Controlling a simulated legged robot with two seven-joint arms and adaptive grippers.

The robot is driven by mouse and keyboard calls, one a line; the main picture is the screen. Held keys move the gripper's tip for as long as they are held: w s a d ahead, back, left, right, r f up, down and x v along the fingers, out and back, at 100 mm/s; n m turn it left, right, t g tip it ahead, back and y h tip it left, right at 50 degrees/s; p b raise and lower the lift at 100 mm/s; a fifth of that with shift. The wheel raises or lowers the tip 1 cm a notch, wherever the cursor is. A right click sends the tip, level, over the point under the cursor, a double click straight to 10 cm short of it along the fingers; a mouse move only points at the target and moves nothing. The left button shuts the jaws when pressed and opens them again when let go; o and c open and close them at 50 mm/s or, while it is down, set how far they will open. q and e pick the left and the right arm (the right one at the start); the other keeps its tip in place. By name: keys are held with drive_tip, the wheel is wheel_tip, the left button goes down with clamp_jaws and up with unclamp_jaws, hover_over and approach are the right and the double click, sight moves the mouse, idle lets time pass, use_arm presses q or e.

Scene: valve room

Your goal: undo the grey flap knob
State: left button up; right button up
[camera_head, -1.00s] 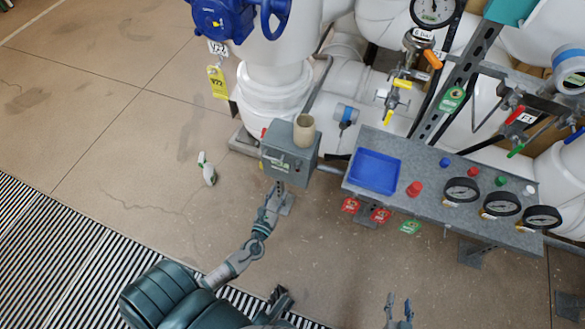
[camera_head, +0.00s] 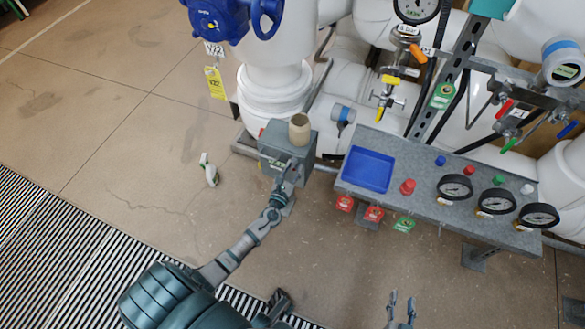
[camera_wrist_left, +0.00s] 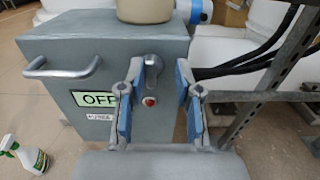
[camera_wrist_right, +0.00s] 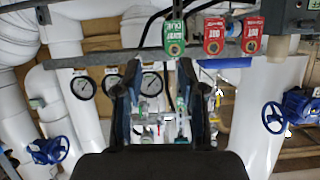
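The grey box (camera_head: 270,141) stands by the white pipes, with a beige cup-like cylinder (camera_head: 299,129) on top. In the left wrist view, the grey flap knob (camera_wrist_left: 152,62) is on the box's front, right of a green "OFF" label (camera_wrist_left: 94,99). A small red light (camera_wrist_left: 149,101) is below the knob. My left gripper (camera_head: 291,170) is open in front of the box; its fingers (camera_wrist_left: 162,85) stand apart with the knob between them, closer to the left finger. I cannot tell if they touch. My right gripper (camera_head: 401,300) is open and empty, low in the head view.
A grey bench (camera_head: 420,186) with a blue tray (camera_head: 367,169), gauges (camera_head: 455,187) and coloured caps stands right of the box. Red and green tags hang from its front edge. A spray bottle (camera_head: 208,170) stands on the floor at left. A handle (camera_wrist_left: 62,68) juts from the box.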

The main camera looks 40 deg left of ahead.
use_arm(q)
drive_tip(key=shift+d+r, duration=0.1)
drive_tip(key=shift+d, duration=0.05)
clamp_jaws()
drive_tip(key=shift+a+f, duration=0.3)
drive_tip(key=shift+a, duration=0.05)
drive_tip(key=shift+s+a+f+n+b, duration=0.15)
drive_tip(key=shift+n+b, duration=0.7)
drive_tip(key=shift+n, duration=2)
drive_tip(key=shift+w+a+f+n+b, duration=0.1)
drive_tip(key=shift+n+b, duration=0.8)
drive_tip(key=shift+n, duration=2)
drive_tip(key=shift+s+a+f+n+b, duration=0.15)
drive_tip(key=shift+n+b, duration=0.7)
drive_tip(key=shift+n, duration=2)
use_arm(e)
wheel_tip(320, 180, up, 12)
drive_tip(key=a+t+y, duration=0.2)
drive_tip(key=t, duration=0.7)
drive_tip(key=shift+w+f+m+t, duration=0.15)
drive_tip(key=shift+w+m+t, duration=0.15)
drive_tip(key=shift+t, duration=0.1)
